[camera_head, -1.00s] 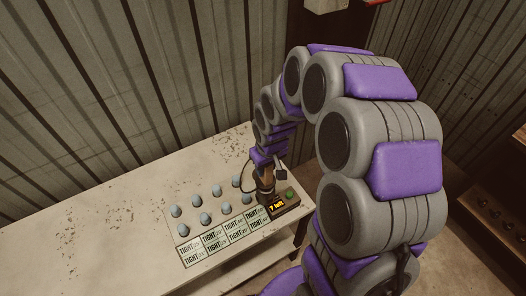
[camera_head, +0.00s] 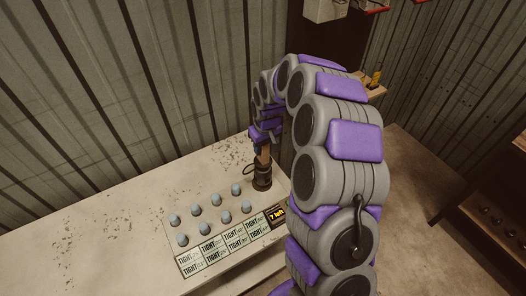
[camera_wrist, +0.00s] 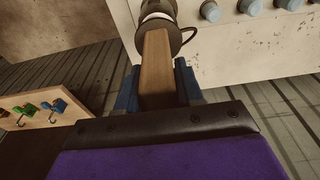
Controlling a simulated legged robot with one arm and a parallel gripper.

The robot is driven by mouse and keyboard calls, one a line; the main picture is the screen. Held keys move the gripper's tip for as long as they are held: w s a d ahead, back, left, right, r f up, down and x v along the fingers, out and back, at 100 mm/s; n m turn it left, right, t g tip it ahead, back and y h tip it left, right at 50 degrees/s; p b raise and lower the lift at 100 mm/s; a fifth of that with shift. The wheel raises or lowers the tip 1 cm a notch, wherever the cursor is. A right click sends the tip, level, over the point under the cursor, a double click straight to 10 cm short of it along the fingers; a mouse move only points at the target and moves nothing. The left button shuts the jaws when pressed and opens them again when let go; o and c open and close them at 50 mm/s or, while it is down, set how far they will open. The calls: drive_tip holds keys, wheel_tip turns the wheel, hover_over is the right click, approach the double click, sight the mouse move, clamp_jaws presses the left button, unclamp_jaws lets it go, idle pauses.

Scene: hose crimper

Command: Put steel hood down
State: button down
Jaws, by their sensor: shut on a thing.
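My gripper (camera_wrist: 158,90) is shut on the wooden handle (camera_wrist: 156,65) of the steel hood. The hood's dark round body (camera_wrist: 165,35) is beyond the fingers in the wrist view, with a pale part at its far end. In the head view the hood (camera_head: 262,179) is a dark, roughly upright cylinder under my gripper (camera_head: 263,148), near the table's right end, just behind the small display. I cannot tell whether its base touches the table.
The pale worn table (camera_head: 95,235) has free room on its left. Several blue-grey knobs (camera_head: 197,210) stand on it behind a panel of "TIGHT" labels (camera_head: 215,250). The display (camera_head: 277,214) reads "7 left". A corrugated wall (camera_head: 110,90) rises behind. Colored hooked items (camera_wrist: 40,107) show left in the wrist view.

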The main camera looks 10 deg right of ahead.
sight(263, 161)
drive_tip(key=f, duration=0.1)
drive_tip(key=a+f, duration=0.1)
drive_tip(key=f, duration=0.1)
drive_tip(key=shift+d, duration=0.25)
drive_tip(key=c, duration=1)
unclamp_jaws()
drive_tip(key=shift+d, duration=0.15)
drive_tip(key=shift+o, duration=1.4)
drive_tip(key=shift+a, duration=0.2)
